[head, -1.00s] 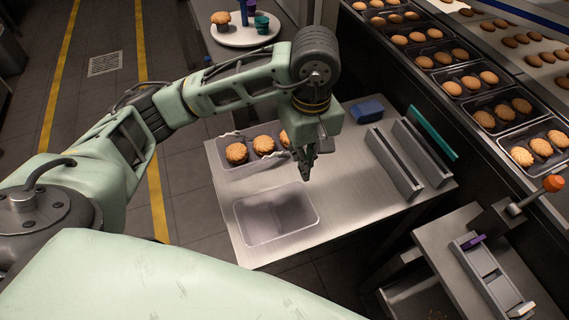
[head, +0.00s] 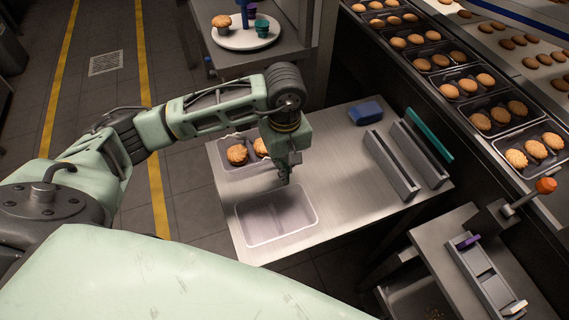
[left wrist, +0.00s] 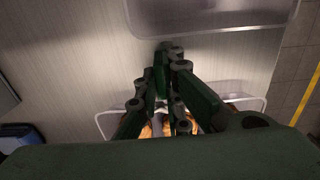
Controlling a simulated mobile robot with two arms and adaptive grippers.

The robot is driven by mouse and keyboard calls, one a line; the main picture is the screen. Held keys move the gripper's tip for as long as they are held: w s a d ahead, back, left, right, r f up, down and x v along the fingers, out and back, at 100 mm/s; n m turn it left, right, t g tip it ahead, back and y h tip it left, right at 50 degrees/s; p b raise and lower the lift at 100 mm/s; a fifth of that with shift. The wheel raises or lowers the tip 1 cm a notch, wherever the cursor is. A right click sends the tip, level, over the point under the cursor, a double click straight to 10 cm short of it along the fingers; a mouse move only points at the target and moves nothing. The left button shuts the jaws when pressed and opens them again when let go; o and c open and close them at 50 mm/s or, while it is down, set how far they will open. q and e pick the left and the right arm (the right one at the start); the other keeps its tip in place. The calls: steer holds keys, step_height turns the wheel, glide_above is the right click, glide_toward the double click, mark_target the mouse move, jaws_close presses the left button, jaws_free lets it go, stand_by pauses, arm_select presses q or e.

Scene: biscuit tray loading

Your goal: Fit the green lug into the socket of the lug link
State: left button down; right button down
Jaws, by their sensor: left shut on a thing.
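My left gripper (head: 284,181) is low over the steel table, just beyond the far edge of the empty clear tray. It also shows in the left wrist view (left wrist: 172,50), with its fingers closed together. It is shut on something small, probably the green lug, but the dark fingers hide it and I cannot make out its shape. A grey slotted part (head: 487,272), likely the lug link, lies on the lower right stand, with a purple piece (head: 468,242) near its far end and a pale piece (head: 515,307) near its near end. My right gripper is not in view.
The empty clear tray (head: 247,240) and a tray of biscuits (head: 228,161) are on the table (head: 340,210). Two grey rails (head: 392,166), a teal strip (head: 428,134) and a blue block (head: 365,113) stand at right. An orange-knobbed lever (head: 545,186) rises beside the stand.

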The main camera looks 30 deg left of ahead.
arm_select(q)
steer(key=shift+f, duration=0.2)
steer(key=c, duration=1.9)
jaws_free()
steer(key=shift+r, duration=0.15)
